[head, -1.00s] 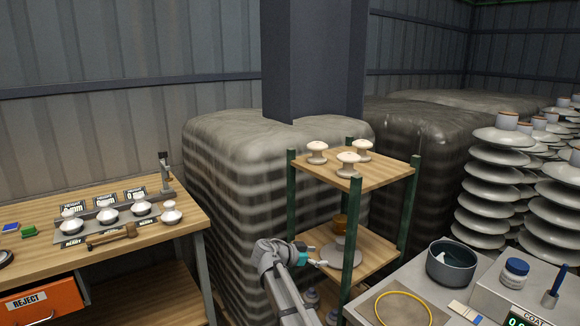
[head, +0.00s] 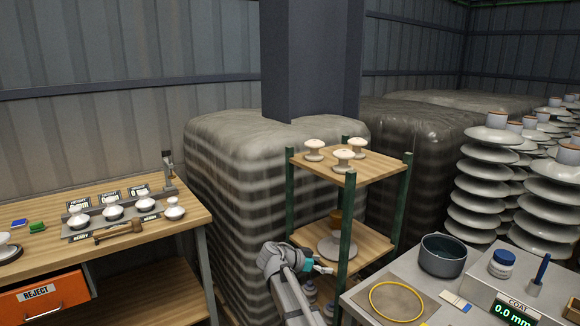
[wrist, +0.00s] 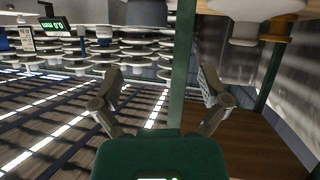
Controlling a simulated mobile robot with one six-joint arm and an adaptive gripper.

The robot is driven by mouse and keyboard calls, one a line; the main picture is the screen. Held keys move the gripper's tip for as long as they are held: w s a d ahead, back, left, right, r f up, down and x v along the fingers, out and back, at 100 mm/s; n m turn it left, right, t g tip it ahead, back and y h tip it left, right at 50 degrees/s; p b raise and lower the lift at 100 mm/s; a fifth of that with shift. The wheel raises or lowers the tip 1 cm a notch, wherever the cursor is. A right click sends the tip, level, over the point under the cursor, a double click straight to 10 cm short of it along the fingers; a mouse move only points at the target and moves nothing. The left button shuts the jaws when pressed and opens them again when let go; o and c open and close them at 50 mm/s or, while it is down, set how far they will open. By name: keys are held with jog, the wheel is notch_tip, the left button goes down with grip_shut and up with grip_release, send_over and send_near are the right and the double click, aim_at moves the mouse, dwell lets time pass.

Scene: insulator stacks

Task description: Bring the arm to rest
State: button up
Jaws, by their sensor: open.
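My gripper (head: 322,268) is in front of the wooden shelf rack (head: 372,166), close to its green front post (head: 347,225). In the wrist view my gripper (wrist: 158,85) has its two fingers spread wide with nothing held between them. The green post (wrist: 184,70) shows beyond and between the fingers. In the head view my arm reaches up from the bottom edge, and the fingertips are small.
Three white insulators (head: 344,158) stand on the rack's top shelf. A workbench (head: 190,228) with insulators and a hammer is at left. A grey table (head: 455,310) with a dark pot (head: 443,254) and yellow ring (head: 396,300) is at right, before tall insulator stacks (head: 476,200).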

jog(key=s+d+f+n+g+y+p, duration=0.2)
jog(key=s+n+y, duration=0.4)
jog(key=s, duration=0.5)
jog(key=s+d+f+n+g+y+p, duration=0.2)
jog(key=s+d+n+g+y+p, duration=0.1)
jog(key=s, duration=0.8)
jog(key=d+n+y+p, duration=0.1)
jog(key=d+n+y, duration=0.1)
jog(key=n+y, duration=0.1)
jog(key=shift+s+f, duration=0.15)
jog(key=shift+s, duration=0.25)
